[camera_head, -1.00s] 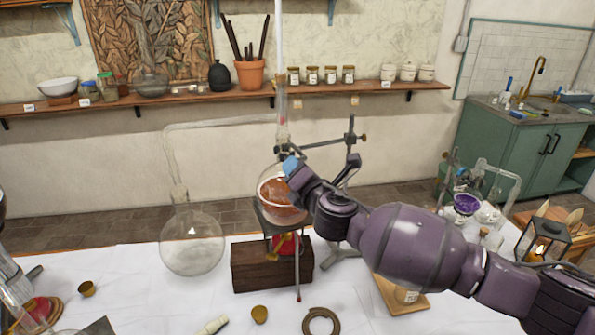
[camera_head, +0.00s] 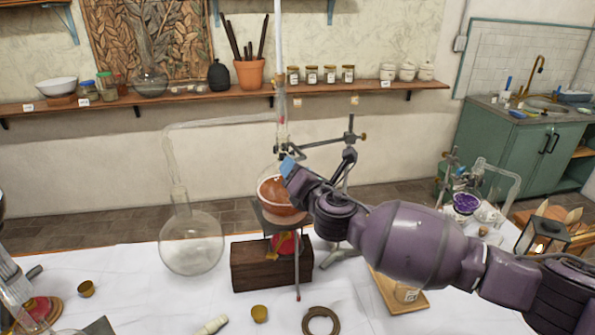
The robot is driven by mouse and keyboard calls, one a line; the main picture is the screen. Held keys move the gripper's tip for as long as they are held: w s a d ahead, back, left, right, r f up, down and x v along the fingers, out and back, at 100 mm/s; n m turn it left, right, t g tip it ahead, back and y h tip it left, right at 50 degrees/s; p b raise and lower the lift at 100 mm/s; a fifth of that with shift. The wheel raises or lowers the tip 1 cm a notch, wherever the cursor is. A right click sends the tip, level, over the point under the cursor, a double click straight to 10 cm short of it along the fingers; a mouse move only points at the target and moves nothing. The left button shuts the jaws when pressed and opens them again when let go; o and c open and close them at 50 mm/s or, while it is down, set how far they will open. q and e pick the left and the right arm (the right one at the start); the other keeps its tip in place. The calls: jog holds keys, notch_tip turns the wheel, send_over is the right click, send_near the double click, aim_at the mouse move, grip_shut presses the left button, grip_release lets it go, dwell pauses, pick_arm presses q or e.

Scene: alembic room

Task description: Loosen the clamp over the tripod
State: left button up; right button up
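The clamp (camera_head: 290,151) sits on the neck of the glass apparatus above the tripod and joins a metal stand (camera_head: 349,148) behind my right arm. The tripod (camera_head: 297,262) stands on the white-covered table and bears a round flask (camera_head: 272,192) with reddish-brown contents. My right gripper (camera_head: 288,167) is in front of the flask's upper right side, just below the clamp. A blue part shows at its tip. Its fingers are too small and turned away to tell open from shut. Whether it touches the clamp is unclear. My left gripper is not in view.
A large round glass flask (camera_head: 192,245) stands left of the tripod. A dark wooden block (camera_head: 257,272) is by the tripod's legs. A metal ring (camera_head: 321,322), a small brass cup (camera_head: 259,313) and a wooden board (camera_head: 398,299) lie at the front. A lantern (camera_head: 543,237) is at right.

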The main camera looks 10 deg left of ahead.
jog(key=shift+o, duration=1.4)
jog(key=b+v, duration=0.1)
jog(key=v, duration=1)
